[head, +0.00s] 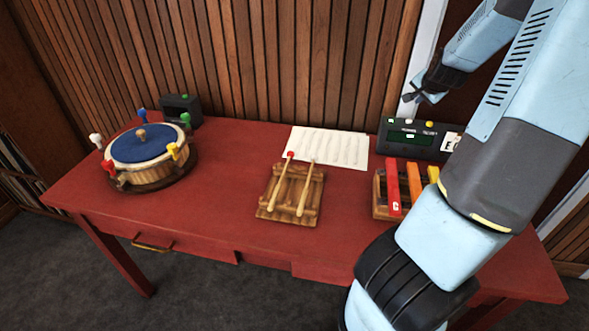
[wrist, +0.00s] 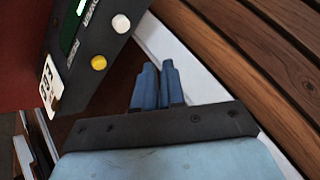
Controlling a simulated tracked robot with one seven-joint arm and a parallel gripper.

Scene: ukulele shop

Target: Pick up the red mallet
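The red mallet (head: 280,183) is a pale wooden stick with a small red head. It lies on the left side of a slatted wooden rest (head: 291,208) in the middle of the red table. A second mallet (head: 306,190) with a tan head lies beside it on the right. My gripper (head: 420,97) is up at the right, above the back of the table near the black device, well apart from the mallets. Its two blue fingers lie close together in the wrist view (wrist: 158,85), with nothing seen between them. The mallets are not in the wrist view.
A blue-topped drum (head: 148,146) with coloured pegs stands at the left of the red table (head: 228,219). White sheet music (head: 329,148) lies behind the rest. Coloured bars (head: 393,187) and a black device (head: 410,141) are at the right. A slatted wall (head: 280,60) closes the back.

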